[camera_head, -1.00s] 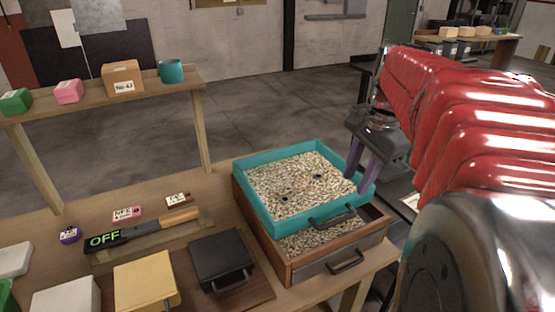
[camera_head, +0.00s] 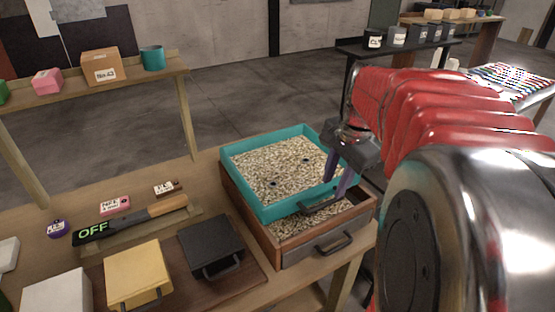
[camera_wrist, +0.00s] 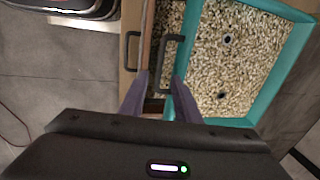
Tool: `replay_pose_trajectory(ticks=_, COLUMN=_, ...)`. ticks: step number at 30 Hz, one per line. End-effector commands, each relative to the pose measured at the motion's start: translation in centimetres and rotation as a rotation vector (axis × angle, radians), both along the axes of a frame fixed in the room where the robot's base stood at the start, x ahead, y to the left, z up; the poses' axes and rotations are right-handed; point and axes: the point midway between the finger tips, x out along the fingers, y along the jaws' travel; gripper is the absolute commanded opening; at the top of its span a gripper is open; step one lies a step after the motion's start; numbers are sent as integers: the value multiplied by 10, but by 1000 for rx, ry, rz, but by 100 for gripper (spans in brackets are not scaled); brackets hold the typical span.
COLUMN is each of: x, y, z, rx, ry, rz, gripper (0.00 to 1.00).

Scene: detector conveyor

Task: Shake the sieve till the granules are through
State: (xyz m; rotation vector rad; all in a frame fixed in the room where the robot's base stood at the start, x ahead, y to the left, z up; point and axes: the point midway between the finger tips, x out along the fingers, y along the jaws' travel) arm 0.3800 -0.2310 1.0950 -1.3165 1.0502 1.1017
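The teal-rimmed sieve (camera_head: 242,188) rests, slightly askew, on a brown wooden box (camera_head: 290,250). Pale granules (camera_head: 285,165) with a few small dark spots cover the inside of the sieve. More granules (camera_head: 309,223) lie in the box below. A dark handle (camera_head: 318,207) is on the sieve's front wall; it also shows in the wrist view (camera_wrist: 165,45). My gripper (camera_head: 334,192) is open and empty, its purple fingers close to that handle. In the wrist view, the fingers of my gripper (camera_wrist: 159,80) stand apart, with the handle just beyond them.
The box has its own front handle (camera_head: 335,243). To the left lie a black case (camera_head: 210,245), a yellow case (camera_head: 138,270) and a paddle marked OFF (camera_head: 130,222). A shelf (camera_head: 120,90) stands behind. Black cups (camera_head: 400,38) stand on another table at the back right.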

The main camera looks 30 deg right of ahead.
Motion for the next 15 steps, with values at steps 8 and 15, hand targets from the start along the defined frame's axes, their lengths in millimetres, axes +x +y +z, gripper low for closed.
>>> replay_pose_trajectory(ticks=8, x=7, y=1, z=-43, rx=2, ry=2, rz=0, gripper=29)
replay_pose_trajectory(ticks=15, x=12, y=1, z=-63, rx=1, ry=0, rz=1, gripper=29)
